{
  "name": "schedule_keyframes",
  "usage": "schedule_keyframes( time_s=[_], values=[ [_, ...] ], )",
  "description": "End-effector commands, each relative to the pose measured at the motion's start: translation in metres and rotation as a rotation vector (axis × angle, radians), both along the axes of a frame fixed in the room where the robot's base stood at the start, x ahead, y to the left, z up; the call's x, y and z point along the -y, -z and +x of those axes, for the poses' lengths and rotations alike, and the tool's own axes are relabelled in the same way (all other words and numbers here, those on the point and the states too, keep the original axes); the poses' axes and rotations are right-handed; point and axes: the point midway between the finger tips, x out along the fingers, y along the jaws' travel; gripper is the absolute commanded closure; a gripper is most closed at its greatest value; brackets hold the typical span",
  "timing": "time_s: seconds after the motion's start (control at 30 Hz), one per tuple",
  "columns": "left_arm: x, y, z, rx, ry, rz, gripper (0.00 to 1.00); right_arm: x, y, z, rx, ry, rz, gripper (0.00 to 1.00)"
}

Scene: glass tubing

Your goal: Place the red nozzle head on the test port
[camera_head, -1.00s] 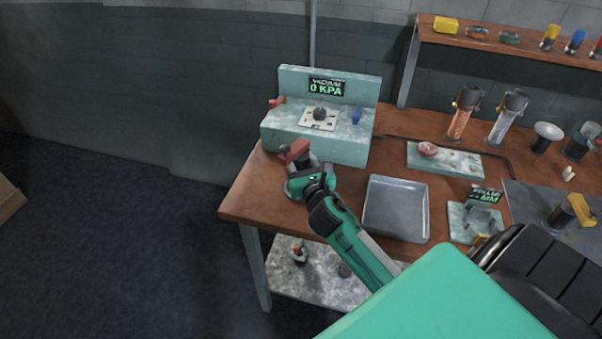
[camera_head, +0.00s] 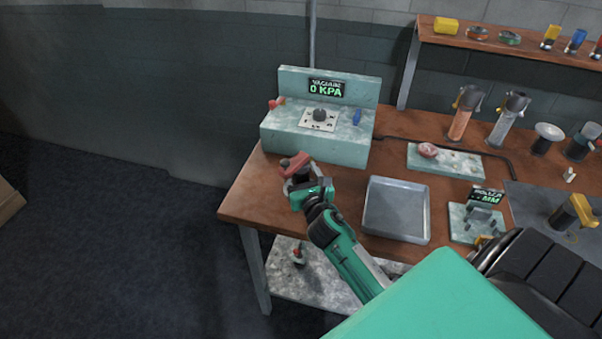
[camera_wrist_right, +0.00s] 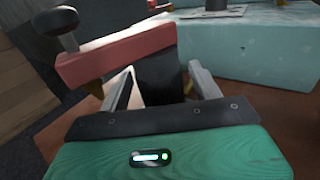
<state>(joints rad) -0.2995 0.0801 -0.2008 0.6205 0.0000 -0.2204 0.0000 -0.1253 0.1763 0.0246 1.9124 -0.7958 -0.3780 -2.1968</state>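The red nozzle head (camera_head: 293,164) is a red bar on a dark body, over the left end of the bench. In the right wrist view its red bar (camera_wrist_right: 118,54) has a dark ball knob at the left, and its dark body (camera_wrist_right: 157,84) lies between the fingertips. My right gripper (camera_head: 301,181) appears shut on that body; it also shows in the right wrist view (camera_wrist_right: 160,82). The vacuum station (camera_head: 290,137) stands behind, with a dial, a blue valve and a small red fitting (camera_head: 276,103) on its left. I cannot tell which part is the test port. My left gripper is out of view.
A grey tray (camera_head: 427,215) sits right of my right gripper. A pale slab (camera_head: 468,165) with a red ring, tube holders and a gauge stand (camera_head: 458,228) are farther right. The bench (camera_head: 233,210) ends at the left, with open floor beyond.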

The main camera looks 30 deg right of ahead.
Motion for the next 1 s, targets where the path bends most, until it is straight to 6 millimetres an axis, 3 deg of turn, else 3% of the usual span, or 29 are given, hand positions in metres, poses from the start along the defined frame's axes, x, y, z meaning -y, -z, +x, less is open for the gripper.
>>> schedule_keyframes(
  time_s=[0.23,0.33,0.8,1.0],
  values=[
    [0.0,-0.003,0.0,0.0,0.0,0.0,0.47,0.0,-0.005,0.0,0.001,0.0,-0.001,0.36],
    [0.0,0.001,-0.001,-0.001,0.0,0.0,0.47,-0.003,-0.001,-0.009,-0.001,0.0,-0.001,0.36],
    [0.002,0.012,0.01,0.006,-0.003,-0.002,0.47,-0.025,-0.001,-0.091,-0.001,0.0,0.0,0.36],
    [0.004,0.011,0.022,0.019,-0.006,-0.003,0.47,-0.031,-0.002,-0.11,0.0,0.0,-0.001,0.36]
  ],
)
